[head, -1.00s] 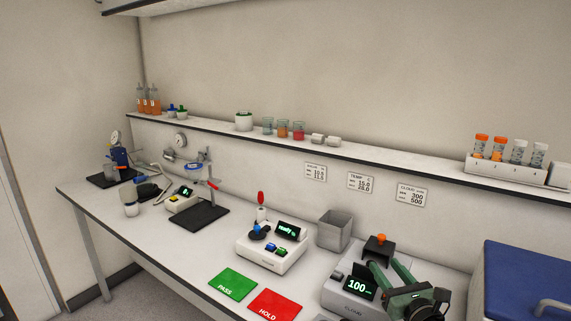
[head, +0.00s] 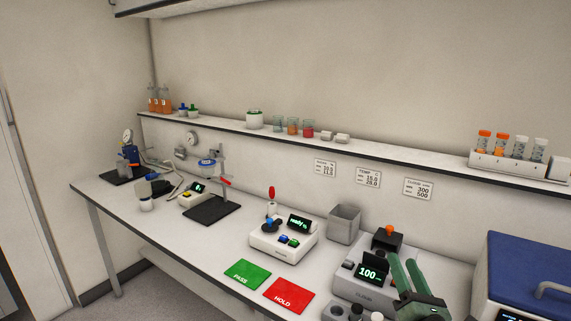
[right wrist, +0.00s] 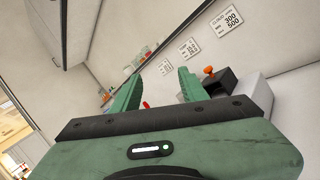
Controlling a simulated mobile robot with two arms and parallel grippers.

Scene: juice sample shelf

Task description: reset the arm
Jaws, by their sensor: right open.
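My right gripper (head: 404,261) is open, with two green fingers pointing up, at the right side of the white cloud meter (head: 350,286). Nothing shows between the fingers. In the right wrist view the same gripper (right wrist: 160,78) has its fingers apart and empty, with the meter's orange-knobbed black block (right wrist: 211,82) behind the right finger. In the head view the meter's display reads 100. My left gripper is in neither view.
A grey bin (head: 343,224), a white device reading ready (head: 283,241), a green PASS mat (head: 246,274) and a red HOLD mat (head: 289,295) lie left of the gripper. A blue-lidded box (head: 530,266) stands right. A wall shelf (head: 385,152) carries bottles, beakers and a tube rack (head: 508,161).

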